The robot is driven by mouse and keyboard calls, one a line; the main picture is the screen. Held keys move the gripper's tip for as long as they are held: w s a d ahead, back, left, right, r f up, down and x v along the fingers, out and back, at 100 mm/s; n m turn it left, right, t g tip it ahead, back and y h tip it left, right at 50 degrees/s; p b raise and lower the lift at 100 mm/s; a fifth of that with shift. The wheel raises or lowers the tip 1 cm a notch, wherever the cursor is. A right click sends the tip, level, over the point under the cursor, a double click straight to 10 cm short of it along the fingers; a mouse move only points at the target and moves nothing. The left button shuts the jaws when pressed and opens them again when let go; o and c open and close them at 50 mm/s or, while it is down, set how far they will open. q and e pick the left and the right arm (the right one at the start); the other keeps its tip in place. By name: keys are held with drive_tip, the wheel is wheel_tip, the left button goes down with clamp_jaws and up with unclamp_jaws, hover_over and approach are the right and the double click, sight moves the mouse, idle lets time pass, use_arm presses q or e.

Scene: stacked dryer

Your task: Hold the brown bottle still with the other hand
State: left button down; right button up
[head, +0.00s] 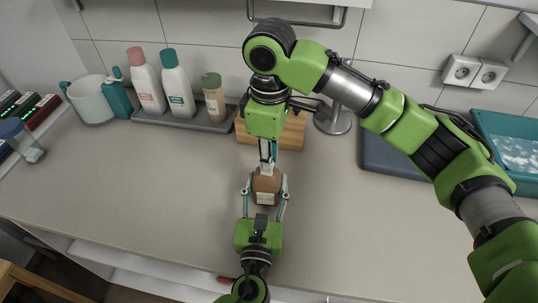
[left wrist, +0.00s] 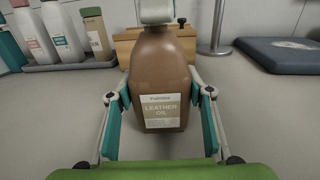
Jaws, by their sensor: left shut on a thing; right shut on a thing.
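The brown bottle (head: 265,186), labelled "Leather Oil", stands upright on the counter (head: 170,200). It fills the middle of the left wrist view (left wrist: 161,75). My left gripper (head: 266,190) reaches in from the front and is shut on the bottle's body, one finger on each side. Its fingers also show in the left wrist view (left wrist: 160,95). My right gripper (head: 267,156) comes down from above and is shut on the bottle's top. A pale piece at the top (left wrist: 157,10) shows in the left wrist view; the cap is mostly hidden by the gripper.
Behind stand a grey tray (head: 160,119) with a pink-capped bottle (head: 146,85), a teal-capped bottle (head: 177,85) and a green-capped bottle (head: 214,100). A wooden block (head: 292,135) is behind the brown bottle. A teal basin (head: 515,130) is at right. The counter's left middle is clear.

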drive_tip(key=m, duration=0.4)
drive_tip(key=shift+s+a, duration=0.1)
drive_tip(key=m, duration=0.8)
drive_tip(key=shift+a, duration=0.1)
drive_tip(key=m, duration=0.4)
drive_tip(key=shift+a, duration=0.1)
drive_tip(key=m, duration=0.8)
drive_tip(key=shift+a, duration=0.15)
drive_tip(key=m, duration=0.8)
drive_tip(key=shift+w+f, duration=0.1)
drive_tip(key=shift+w, duration=0.1)
